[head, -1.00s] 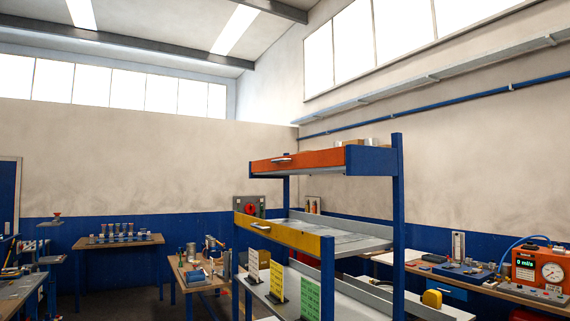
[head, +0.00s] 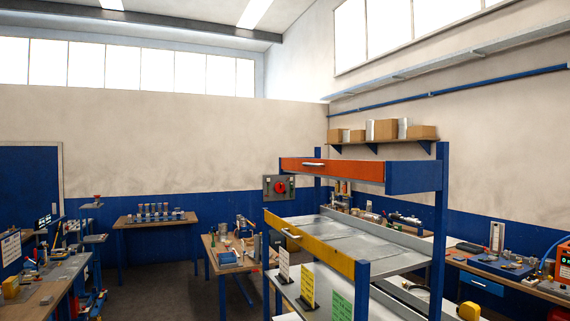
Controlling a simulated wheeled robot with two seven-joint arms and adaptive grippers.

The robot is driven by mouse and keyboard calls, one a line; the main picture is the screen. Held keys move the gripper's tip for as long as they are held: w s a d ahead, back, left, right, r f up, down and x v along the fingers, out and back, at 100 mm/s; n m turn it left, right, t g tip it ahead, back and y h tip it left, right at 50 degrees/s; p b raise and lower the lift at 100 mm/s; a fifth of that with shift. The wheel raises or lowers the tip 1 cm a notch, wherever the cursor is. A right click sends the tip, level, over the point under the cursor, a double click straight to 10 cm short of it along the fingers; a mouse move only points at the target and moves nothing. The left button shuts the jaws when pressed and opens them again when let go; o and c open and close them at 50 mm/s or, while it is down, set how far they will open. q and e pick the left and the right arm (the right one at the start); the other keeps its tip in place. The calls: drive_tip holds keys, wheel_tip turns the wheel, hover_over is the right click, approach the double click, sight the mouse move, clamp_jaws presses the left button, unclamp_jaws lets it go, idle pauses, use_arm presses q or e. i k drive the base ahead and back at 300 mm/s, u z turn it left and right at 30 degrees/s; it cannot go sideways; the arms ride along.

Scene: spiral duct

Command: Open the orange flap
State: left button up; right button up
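The orange flap (head: 345,171) is the front panel of the top level of a blue-framed rack, right of centre in the head view. It has a light bar handle (head: 313,164) near its left end. The flap stands upright and looks closed. Below it, a yellow flap (head: 312,243) with its own handle fronts the middle shelf. Neither of my grippers shows in the head view.
The rack's blue posts (head: 440,210) stand at right. A wooden workbench (head: 222,258) with tools lies left of the rack, another bench (head: 155,219) at the back wall, a third (head: 45,280) at left. Dark floor (head: 165,285) is open between them.

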sight(372, 170)
drive_tip(key=u, duration=0.2)
drive_tip(key=i, duration=1.45)
drive_tip(key=z, duration=0.15)
